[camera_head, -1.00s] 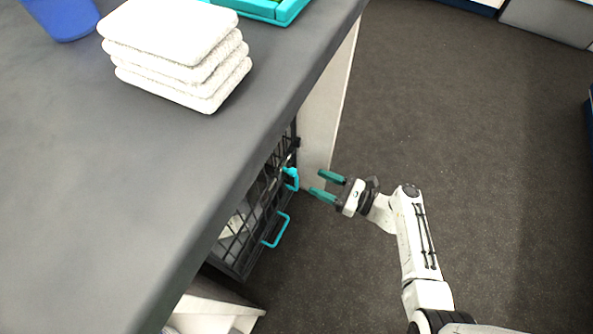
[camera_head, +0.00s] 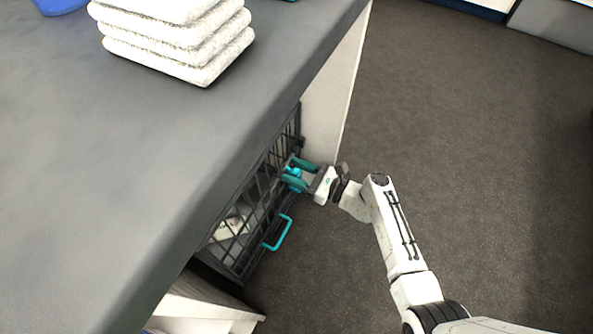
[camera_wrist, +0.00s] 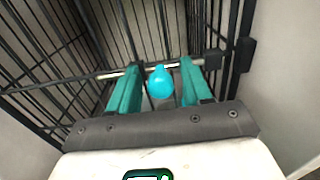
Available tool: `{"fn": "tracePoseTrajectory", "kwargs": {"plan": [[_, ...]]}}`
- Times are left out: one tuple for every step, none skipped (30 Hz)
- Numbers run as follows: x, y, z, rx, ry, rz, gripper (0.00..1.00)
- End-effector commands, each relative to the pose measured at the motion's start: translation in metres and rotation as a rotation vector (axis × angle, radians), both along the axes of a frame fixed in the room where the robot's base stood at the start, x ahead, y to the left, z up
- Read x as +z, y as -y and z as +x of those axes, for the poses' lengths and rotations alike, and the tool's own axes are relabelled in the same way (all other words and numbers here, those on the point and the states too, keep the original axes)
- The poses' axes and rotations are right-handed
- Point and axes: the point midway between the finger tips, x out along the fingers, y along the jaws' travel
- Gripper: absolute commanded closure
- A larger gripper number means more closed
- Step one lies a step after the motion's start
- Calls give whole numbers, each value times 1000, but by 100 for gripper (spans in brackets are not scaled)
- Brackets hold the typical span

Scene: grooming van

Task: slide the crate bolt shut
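The black wire crate (camera_head: 225,267) stands under the counter, its door facing right in the head view. The bolt's turquoise knob (camera_wrist: 161,82) sits on a thin grey rod (camera_wrist: 113,74) across the crate door in the wrist view. My gripper (camera_head: 292,172) is at the bolt, its two teal fingers open. In the wrist view (camera_wrist: 157,80) one finger is on each side of the knob, with gaps visible. A dark block (camera_wrist: 247,54) is on the frame at the right. Whether the rod's end reaches it is unclear.
A turquoise loop handle (camera_head: 278,233) sticks out from the crate door below my gripper. The grey counter (camera_head: 120,180) overhangs the crate and carries folded white towels (camera_head: 175,40). A pale panel (camera_head: 333,105) stands beyond the crate. The floor at right is clear.

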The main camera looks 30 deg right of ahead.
Motion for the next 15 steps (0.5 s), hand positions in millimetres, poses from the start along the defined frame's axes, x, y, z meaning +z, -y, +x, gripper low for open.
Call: {"fn": "tracePoseTrajectory", "kwargs": {"plan": [[0,0,0,0,0,0,56],[0,0,0,0,0,0,59],[0,0,0,0,0,0,63],[0,0,0,0,0,0,66],[0,0,0,0,0,0,69],[0,0,0,0,0,0,73],[0,0,0,0,0,0,76],[0,0,0,0,0,0,78],[0,0,0,0,0,0,82],[0,0,0,0,0,0,85],[0,0,0,0,0,0,88],[0,0,0,0,0,0,92],[0,0,0,0,0,0,95],[0,0,0,0,0,0,98],[0,0,0,0,0,0,100]]}}
